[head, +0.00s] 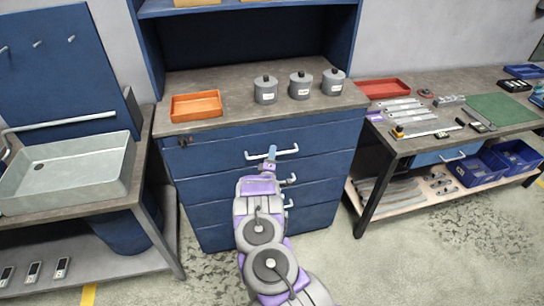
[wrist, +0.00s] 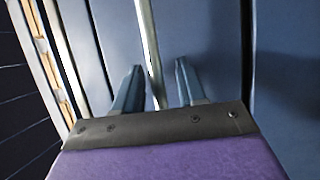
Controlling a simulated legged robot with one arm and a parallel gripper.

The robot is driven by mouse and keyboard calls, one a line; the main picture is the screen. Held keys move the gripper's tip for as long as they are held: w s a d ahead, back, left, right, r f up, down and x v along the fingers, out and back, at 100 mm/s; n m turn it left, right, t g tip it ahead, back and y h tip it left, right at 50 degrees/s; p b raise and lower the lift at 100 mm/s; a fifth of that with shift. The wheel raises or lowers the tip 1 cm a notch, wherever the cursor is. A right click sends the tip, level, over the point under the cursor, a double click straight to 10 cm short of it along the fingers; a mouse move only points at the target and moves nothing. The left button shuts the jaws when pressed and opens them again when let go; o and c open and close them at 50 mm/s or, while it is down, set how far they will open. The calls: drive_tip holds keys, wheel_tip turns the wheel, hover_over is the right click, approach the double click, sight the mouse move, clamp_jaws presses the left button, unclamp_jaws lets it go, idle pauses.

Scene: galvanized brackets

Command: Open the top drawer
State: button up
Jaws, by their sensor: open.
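A blue drawer cabinet stands in the middle of the head view with several stacked drawers. The top drawer (head: 325,137) looks shut, and its pale bar handle (head: 287,152) runs across its front. My gripper (head: 271,152) is in front of this handle, at its middle. In the wrist view my gripper (wrist: 157,75) is open, with its two blue fingers apart. A pale handle bar (wrist: 150,45) runs between the fingers, closer to the left one. I cannot tell whether a finger touches it. My arm hides parts of the lower drawers and their handles.
An orange tray (head: 196,106) and three grey lidded pots (head: 300,86) stand on the cabinet top. A grey sink (head: 70,172) is on the left. A workbench with a red tray (head: 383,88) and tools is on the right. Floor (head: 420,260) is clear at the lower right.

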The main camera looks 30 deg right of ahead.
drive_tip(key=shift+c, duration=0.5)
clamp_jaws()
